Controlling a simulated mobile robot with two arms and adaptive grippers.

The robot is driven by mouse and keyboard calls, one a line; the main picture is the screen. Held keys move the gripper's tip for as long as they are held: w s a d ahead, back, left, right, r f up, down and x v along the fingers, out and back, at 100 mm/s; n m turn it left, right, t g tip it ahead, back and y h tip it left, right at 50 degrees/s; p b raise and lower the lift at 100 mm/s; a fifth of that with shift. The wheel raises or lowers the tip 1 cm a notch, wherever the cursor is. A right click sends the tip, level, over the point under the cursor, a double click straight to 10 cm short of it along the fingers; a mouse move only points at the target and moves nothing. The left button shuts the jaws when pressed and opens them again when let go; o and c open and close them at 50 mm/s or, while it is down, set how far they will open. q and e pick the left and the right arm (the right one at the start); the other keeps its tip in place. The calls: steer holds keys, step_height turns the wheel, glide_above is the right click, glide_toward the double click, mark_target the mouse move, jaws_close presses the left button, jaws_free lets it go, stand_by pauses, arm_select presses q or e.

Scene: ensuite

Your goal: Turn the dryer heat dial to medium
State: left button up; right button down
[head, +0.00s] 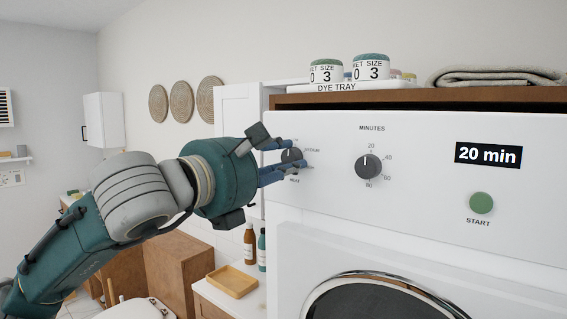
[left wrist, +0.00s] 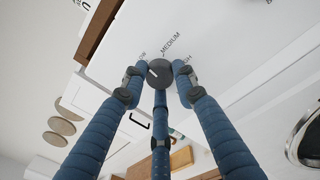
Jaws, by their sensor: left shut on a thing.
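The dark heat dial (head: 291,155) is at the left end of the white dryer panel (head: 420,215). My left gripper (head: 298,157) has its blue fingers around the dial, shut on it. In the left wrist view the fingertips (left wrist: 158,80) touch the round dial (left wrist: 160,68) from several sides. Its white pointer mark is on the left of its face, on the side of the partly hidden LOW label. The HIGH label is partly covered by a finger. My right gripper is out of view.
The minutes dial (head: 368,167) is just right of the heat dial, with the green start button (head: 481,203) and a "20 min" display (head: 488,155) farther right. A dye tray (head: 350,87) with jars stands above. Bottles and a wooden tray (head: 232,282) sit below left.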

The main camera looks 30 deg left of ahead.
arm_select(q)
steer(key=shift+f+m+b, duration=0.2)
steer(key=shift+m+b, duration=0.4)
steer(key=shift+m, duration=0.6)
steer(key=m+b, duration=0.1)
steer(key=m, duration=0.1)
steer(key=shift+m, duration=0.4)
steer(key=m, duration=0.3)
steer(key=shift+b, duration=0.3)
steer(key=shift+m+t+h, duration=0.3)
steer(key=shift+m, duration=1.1)
steer(key=o, duration=1.1)
steer(key=shift+o, duration=0.2)
steer(key=shift+s, duration=0.1)
